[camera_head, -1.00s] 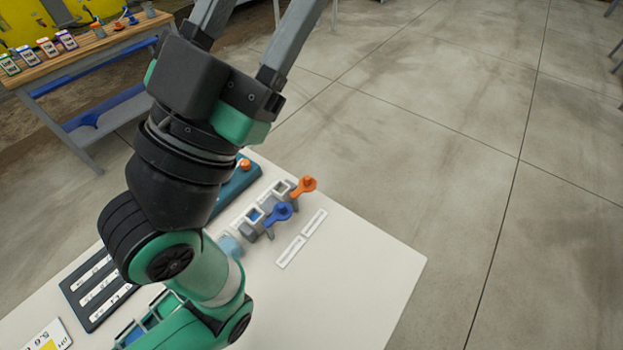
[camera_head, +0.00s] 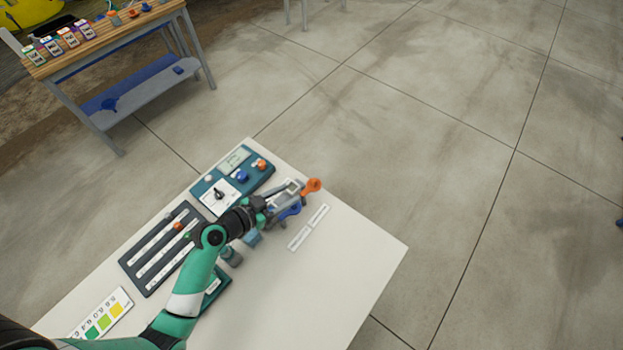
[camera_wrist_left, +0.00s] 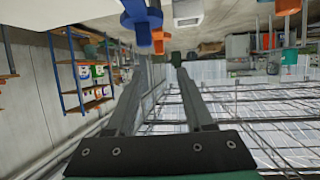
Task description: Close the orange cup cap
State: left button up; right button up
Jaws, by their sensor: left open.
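The orange cup cap (camera_head: 312,186) sticks out at the right of the small cups on the white table, apparently swung out to the side. The blue cap (camera_head: 290,211) is just below it. My left gripper (camera_head: 285,195) reaches in from the lower left, its fingers over the cups and pointing toward the orange cap. The fingers partly hide the cups, and contact cannot be told. In the left wrist view the gripper (camera_wrist_left: 161,66) is open with nothing between its fingers. A blue part (camera_wrist_left: 136,14) and an orange part (camera_wrist_left: 157,32) show at the top there.
A teal control panel (camera_head: 247,165) with knobs stands behind the gripper. A dark slider panel (camera_head: 145,262) and a colour chart card (camera_head: 85,322) lie to the left. White label strips (camera_head: 309,228) lie right of the cups. The table's right side is clear. A wooden bench (camera_head: 110,38) stands far left.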

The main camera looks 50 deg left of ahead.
aim_at(314, 180)
pick_arm(q)
jog(key=b+x, duration=0.2)
jog(key=x, duration=0.8)
jog(key=shift+w, duration=0.35)
grip_shut()
dwell(0.8)
